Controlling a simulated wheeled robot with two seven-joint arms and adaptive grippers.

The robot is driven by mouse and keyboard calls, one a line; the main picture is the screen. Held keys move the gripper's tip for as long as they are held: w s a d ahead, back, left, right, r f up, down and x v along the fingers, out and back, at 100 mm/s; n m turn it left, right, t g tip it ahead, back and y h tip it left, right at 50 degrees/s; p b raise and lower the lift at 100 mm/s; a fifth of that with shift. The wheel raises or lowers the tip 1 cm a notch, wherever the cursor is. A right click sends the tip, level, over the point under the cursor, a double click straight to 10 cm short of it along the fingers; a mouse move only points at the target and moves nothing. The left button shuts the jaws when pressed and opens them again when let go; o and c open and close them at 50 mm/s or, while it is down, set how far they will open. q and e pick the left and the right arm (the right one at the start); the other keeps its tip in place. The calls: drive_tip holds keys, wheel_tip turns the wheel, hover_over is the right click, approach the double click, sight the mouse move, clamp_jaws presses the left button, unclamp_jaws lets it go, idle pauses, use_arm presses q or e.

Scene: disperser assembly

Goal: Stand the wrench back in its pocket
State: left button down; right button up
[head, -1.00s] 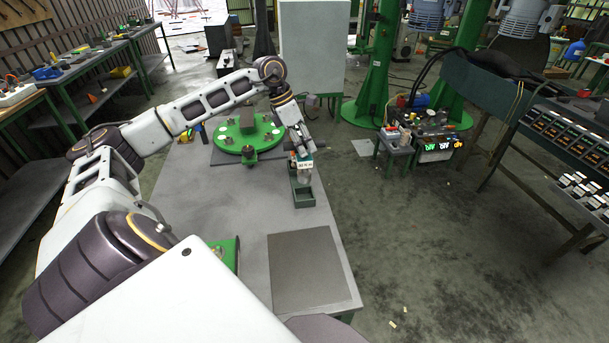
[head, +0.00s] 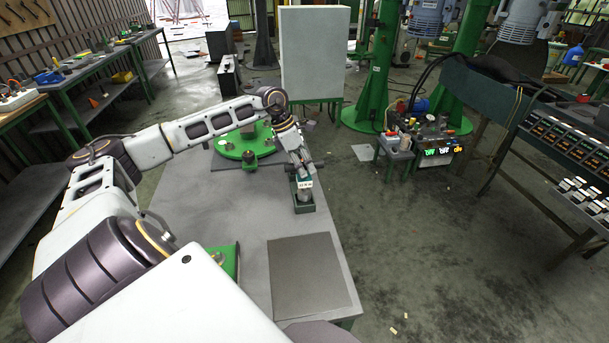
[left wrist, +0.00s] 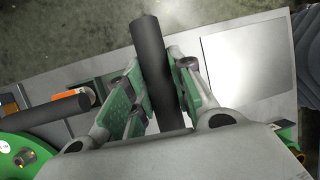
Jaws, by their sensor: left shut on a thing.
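The wrench shows in the left wrist view as a thick dark grey shaft (left wrist: 152,62) between the green finger pads of my left gripper (left wrist: 152,98). The gripper is shut on this shaft, which runs lengthwise through the view, slightly tilted. In the head view my left gripper (head: 302,176) is over the dark green open holder (head: 304,208) on the table. The gripper hides much of the holder, and I cannot tell how far the wrench is inside a pocket. My right gripper is not in view.
A second dark cylinder (left wrist: 48,111) and an orange part (left wrist: 66,97) lie beside the gripper in the wrist view. A green round fixture (head: 240,146) stands behind on the table (head: 205,200). A grey plate (head: 310,275) lies in front; bare table is left of the holder.

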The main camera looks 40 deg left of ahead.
sight(304, 181)
use_arm(q)
drive_tip(key=shift+f, duration=1.95)
drive_tip(key=c, duration=1.3)
unclamp_jaws()
drive_tip(key=shift+o, duration=0.3)
drive_tip(key=shift+r, duration=0.1)
